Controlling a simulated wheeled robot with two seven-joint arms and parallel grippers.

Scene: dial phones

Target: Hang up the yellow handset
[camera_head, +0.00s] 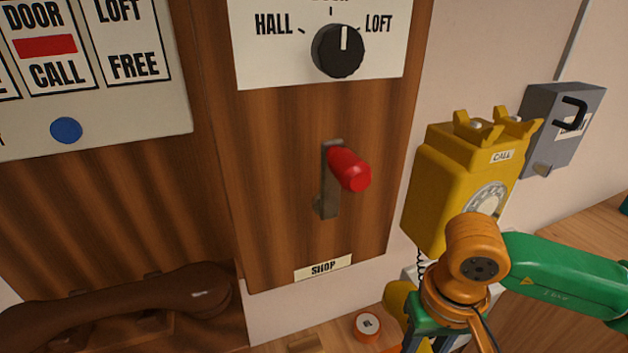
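The yellow wall phone (448,185) is mounted on the wall right of the wooden panel. The two-pronged cradle (482,126) on its top is empty. A dark coiled cord (421,266) runs down below it. Part of a yellow shape, apparently the yellow handset (397,298), shows low beside my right wrist; the rest is hidden. My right arm comes in from the right in green and orange, in front of the phone's lower part. My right gripper (425,340) is at the bottom edge, its fingertips cut off or hidden, so its grip cannot be seen. My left gripper is not in view.
A wooden panel carries a red-handled lever (349,170), a black dial (338,50) and a SHOP label (323,268). A brown handset (120,300) lies at lower left. A grey box (562,125) is on the wall at right. A round orange item (367,326) sits below.

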